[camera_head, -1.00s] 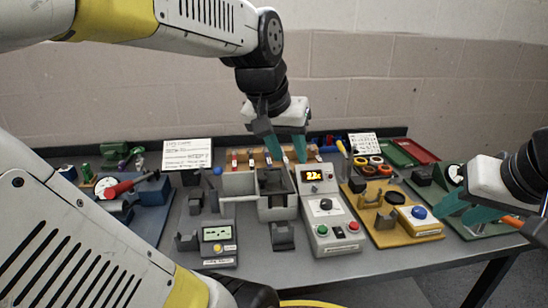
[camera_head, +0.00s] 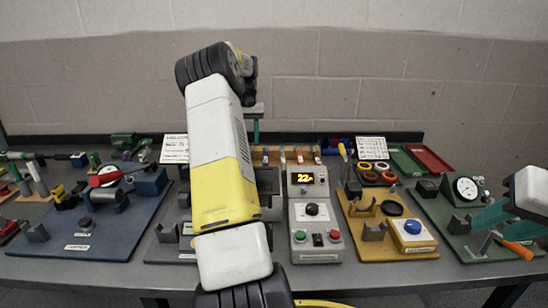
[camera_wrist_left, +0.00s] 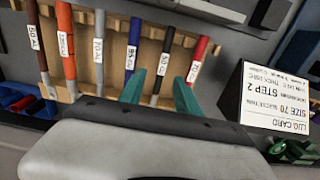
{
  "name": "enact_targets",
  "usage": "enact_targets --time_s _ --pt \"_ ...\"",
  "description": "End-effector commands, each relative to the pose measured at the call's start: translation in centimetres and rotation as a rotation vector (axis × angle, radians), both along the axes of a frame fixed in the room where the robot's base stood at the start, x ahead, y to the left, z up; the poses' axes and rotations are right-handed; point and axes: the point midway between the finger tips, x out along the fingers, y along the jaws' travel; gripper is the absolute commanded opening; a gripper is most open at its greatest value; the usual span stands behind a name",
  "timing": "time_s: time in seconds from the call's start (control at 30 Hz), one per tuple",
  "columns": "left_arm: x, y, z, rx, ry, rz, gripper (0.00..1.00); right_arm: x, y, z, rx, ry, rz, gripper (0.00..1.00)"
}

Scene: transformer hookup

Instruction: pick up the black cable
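In the left wrist view the black cable (camera_wrist_left: 163,62) stands in a wooden rack (camera_wrist_left: 112,72) between the blue cable (camera_wrist_left: 133,42) and the red cable (camera_wrist_left: 197,60). It carries a white label. My left gripper (camera_wrist_left: 159,90) is open, its teal fingertips apart on either side of the black cable's lower end; contact cannot be told. In the head view my arm hides most of that gripper, with one teal finger (camera_head: 256,131) showing. My right gripper (camera_head: 488,216) is at the right edge, over the green board, with its fingers apart.
Brown (camera_wrist_left: 37,45), orange (camera_wrist_left: 66,45) and grey (camera_wrist_left: 98,50) cables share the rack. A lug card (camera_wrist_left: 272,98) stands beside it. A control box (camera_head: 316,225) with a lit display, a yellow board (camera_head: 365,247) and an orange-handled tool (camera_head: 517,250) are on the bench.

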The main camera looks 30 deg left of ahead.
Motion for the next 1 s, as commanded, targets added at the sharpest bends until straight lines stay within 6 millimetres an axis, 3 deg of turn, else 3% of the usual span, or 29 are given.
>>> enact_targets --time_s 0.53,0.83,0.87,1.0 --pt "-0.3 0.4 -7.0 -0.003 0.001 0.002 0.39 0.0 0.0 0.0 0.000 0.000 0.000 0.36" --pt "-0.3 0.4 -7.6 0.000 -0.001 0.002 0.39 0.0 0.0 0.0 0.000 0.000 0.000 0.36" --pt "-0.3 0.4 -7.6 0.000 -0.001 0.002 0.37 0.0 0.0 0.0 0.000 0.000 0.000 0.36" --pt "-0.3 0.4 -7.6 0.000 -0.001 0.002 0.10 0.0 0.0 0.0 0.000 0.000 0.000 0.36"
